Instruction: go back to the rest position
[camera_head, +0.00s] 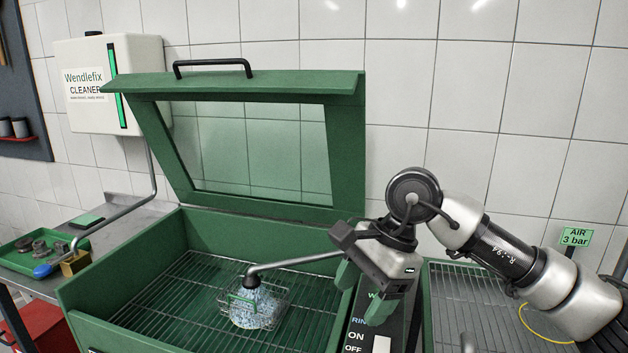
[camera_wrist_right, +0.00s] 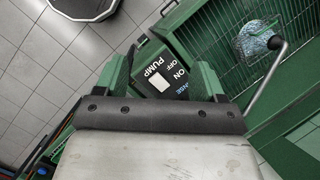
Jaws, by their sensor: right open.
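My right gripper (camera_head: 363,289) is open and empty, with its green-padded fingers apart. It hangs over the control panel (camera_head: 378,335) at the right front of the green parts washer (camera_head: 150,262). In the right wrist view the two fingers (camera_wrist_right: 160,80) frame the panel with its PUMP, ON, OFF and RINSE lettering (camera_wrist_right: 166,72) and a white rocker switch. I cannot tell if the fingers touch the panel. My left gripper is not in view.
The washer lid (camera_head: 345,130) stands open. A wire basket (camera_head: 281,292) sits on the grate under the bent spout (camera_head: 300,262), with bluish-white water or foam there. A wire-grid tray (camera_head: 480,290) lies right. A green tray of metal parts (camera_head: 18,258) stands left.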

